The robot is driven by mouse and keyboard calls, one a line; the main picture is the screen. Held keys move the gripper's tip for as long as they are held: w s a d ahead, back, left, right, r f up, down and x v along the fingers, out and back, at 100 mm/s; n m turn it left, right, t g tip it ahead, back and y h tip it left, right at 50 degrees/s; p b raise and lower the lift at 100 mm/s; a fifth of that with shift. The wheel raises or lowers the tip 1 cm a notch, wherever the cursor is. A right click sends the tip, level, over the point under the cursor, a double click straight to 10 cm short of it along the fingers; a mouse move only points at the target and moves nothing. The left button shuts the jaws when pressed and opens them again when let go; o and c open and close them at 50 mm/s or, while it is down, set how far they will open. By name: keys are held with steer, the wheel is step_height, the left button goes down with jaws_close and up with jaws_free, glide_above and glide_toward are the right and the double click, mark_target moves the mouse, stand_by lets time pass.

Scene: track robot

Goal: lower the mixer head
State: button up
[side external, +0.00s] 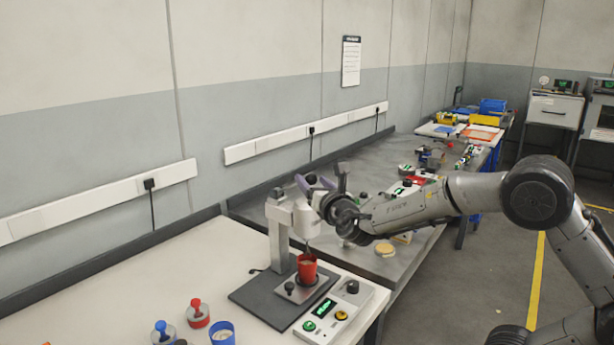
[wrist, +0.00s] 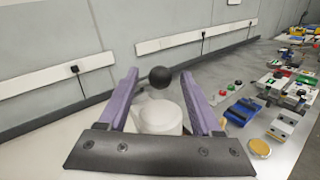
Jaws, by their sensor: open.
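The mixer has a grey column (side external: 279,240) on a dark base plate (side external: 262,298). Its white head (side external: 284,209) is up on the column, above a red cup (side external: 307,270); a thin stirrer hangs down at the cup's mouth. In the wrist view the rounded white head (wrist: 158,117) lies between my fingers, with a black ball knob (wrist: 160,77) beyond it. My gripper (side external: 315,183) is at the head, its purple fingers open on either side of the knob. I see gaps in the wrist view (wrist: 160,80); contact is unclear. My wrist hides part of the head.
A control box (side external: 334,311) with a green display and buttons stands right of the base. Red and blue knobbed pieces (side external: 197,311) and a blue cup (side external: 222,333) are at the front left. A grey bench (side external: 395,262) with several small items extends behind.

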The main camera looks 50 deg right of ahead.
mark_target(294, 185)
steer(key=shift+x, duration=2.3)
jaws_close()
